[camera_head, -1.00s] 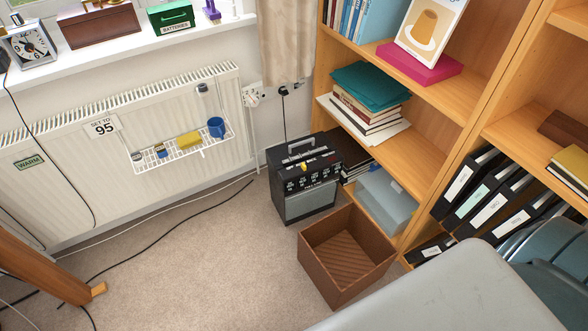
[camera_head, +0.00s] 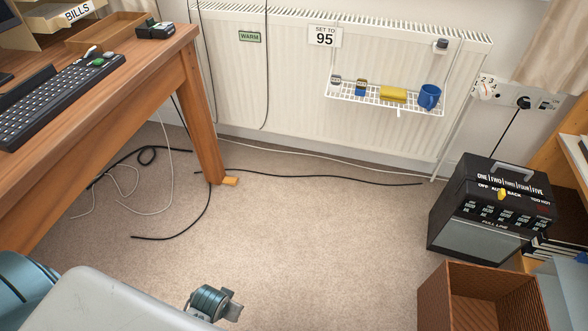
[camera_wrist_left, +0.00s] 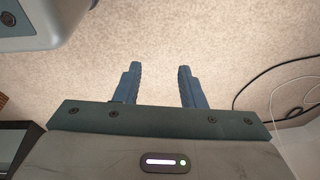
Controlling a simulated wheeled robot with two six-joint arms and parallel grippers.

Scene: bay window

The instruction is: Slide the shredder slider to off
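The black shredder (camera_head: 488,215) stands on the carpet at the right of the head view. Its top panel has a yellow slider knob (camera_head: 502,194) by the small words OFF, AUTO and BACK. The knob sits right of OFF, over the end of AUTO; its exact setting is hard to tell. In the left wrist view my left gripper (camera_wrist_left: 159,67) is open, with two blue fingers apart and bare carpet between them. A blue and grey part of my arm shows at the bottom of the head view, well left of the shredder. My right gripper is not in view.
A brown bin (camera_head: 436,300) stands in front of the shredder. A radiator (camera_head: 290,75) with a wire shelf (camera_head: 345,97) lines the wall. A wooden desk (camera_head: 200,115) with a keyboard is at left. Cables (camera_head: 320,178) cross the floor.

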